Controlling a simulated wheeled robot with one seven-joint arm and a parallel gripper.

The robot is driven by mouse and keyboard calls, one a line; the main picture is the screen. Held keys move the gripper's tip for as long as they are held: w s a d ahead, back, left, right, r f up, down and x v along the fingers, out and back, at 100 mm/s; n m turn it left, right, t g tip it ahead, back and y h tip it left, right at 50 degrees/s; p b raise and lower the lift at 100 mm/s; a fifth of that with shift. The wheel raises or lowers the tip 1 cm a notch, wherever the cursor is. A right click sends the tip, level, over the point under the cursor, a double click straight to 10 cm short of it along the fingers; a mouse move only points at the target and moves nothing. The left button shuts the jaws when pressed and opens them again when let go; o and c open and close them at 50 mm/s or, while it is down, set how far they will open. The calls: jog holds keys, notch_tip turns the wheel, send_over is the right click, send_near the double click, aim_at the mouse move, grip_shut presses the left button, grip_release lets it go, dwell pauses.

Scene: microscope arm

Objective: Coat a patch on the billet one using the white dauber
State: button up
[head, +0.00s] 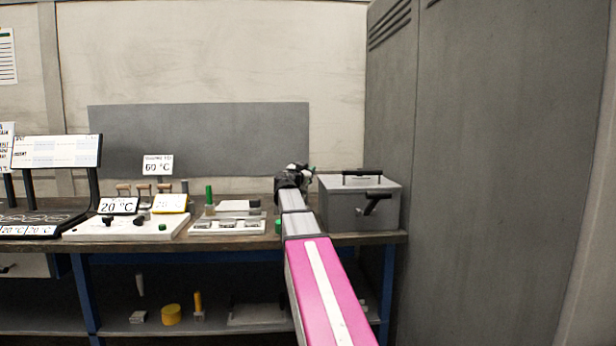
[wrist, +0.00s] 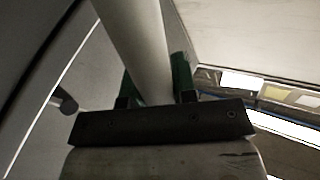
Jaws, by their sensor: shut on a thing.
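My gripper (wrist: 155,84) is shut on a pale, whitish cylinder, which looks like the handle of the white dauber (wrist: 138,38). The cylinder runs up out of the top of the wrist view between the two green-padded fingers, so its far end is hidden there. In the head view my gripper (head: 298,171) is small and dark, above the bench just left of the grey box. Several grey metal blocks lie on a white tray (head: 199,230) left of my arm. I cannot tell which is billet one, and no coated patch can be made out.
A grey box (head: 345,212) with dark handles stands on the bench right of my gripper. Left are a green cylinder (head: 209,195), a white board (head: 80,232) with dark knobs and a 20 °C sign (head: 119,206). A tall grey cabinet (head: 480,180) closes off the right.

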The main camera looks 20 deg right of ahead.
jog(key=shift+r, duration=1.75)
jog(key=shift+f, duration=0.15)
notch_tip(320, 180, down, 7)
